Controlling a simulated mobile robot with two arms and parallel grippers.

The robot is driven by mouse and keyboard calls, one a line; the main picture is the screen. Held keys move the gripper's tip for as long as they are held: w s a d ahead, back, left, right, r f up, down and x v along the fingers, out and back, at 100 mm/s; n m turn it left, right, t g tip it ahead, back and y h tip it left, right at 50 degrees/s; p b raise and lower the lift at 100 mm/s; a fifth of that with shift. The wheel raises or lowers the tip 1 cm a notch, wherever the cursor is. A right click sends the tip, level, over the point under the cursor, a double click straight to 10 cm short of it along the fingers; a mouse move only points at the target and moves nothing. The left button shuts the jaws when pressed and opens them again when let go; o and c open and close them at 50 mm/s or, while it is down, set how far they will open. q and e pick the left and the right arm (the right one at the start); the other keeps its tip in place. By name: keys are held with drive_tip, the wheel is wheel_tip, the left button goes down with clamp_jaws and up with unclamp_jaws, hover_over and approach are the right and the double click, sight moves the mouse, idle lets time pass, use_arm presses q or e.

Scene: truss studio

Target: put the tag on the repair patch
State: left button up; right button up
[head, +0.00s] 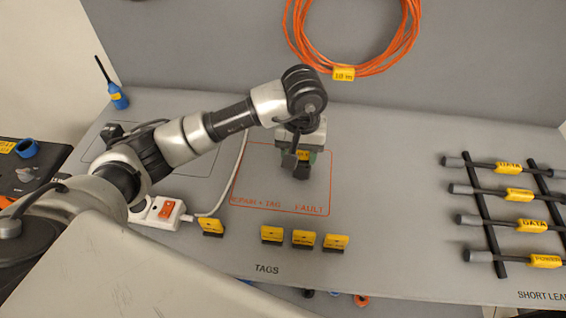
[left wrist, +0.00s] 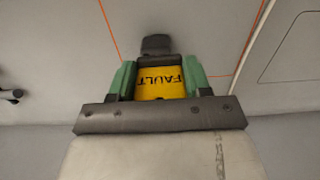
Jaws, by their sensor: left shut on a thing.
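The repair patch (head: 262,178) is an orange-outlined rectangle printed on the grey bench, with "FAULT" and "REPAIR + TAG" lettered along its near edge. My left gripper (head: 299,165) is over the patch's right half, pointing down. It is shut on a yellow tag (left wrist: 160,84) lettered "FAULT", which sits between the green fingers in the left wrist view. A dark piece (left wrist: 156,45) shows just beyond the tag. The patch also fills the background there (left wrist: 205,35). I cannot tell whether the tag touches the bench. My right gripper is not in view.
Several yellow tags stand near the front, including one (head: 271,235) above the "TAGS" lettering. A white power strip (head: 160,213) with a cable lies left of the patch. Leads (head: 513,195) lie on black bars at the right. An orange cable coil (head: 350,40) hangs behind.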

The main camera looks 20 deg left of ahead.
use_arm(q)
drive_tip(key=p, duration=0.3)
hover_over(263, 171)
wheel_tip(263, 171, down, 6)
drive_tip(key=shift+r, duration=0.2)
wheel_tip(263, 171, down, 4)
drive_tip(key=shift+r+p, duration=0.15)
drive_tip(key=shift+p, duration=0.35)
drive_tip(key=shift+f, duration=0.2)
drive_tip(key=shift+f, duration=0.1)
drive_tip(key=shift+f+b, duration=0.1)
drive_tip(key=shift+b, duration=0.2)
drive_tip(key=o, duration=0.9)
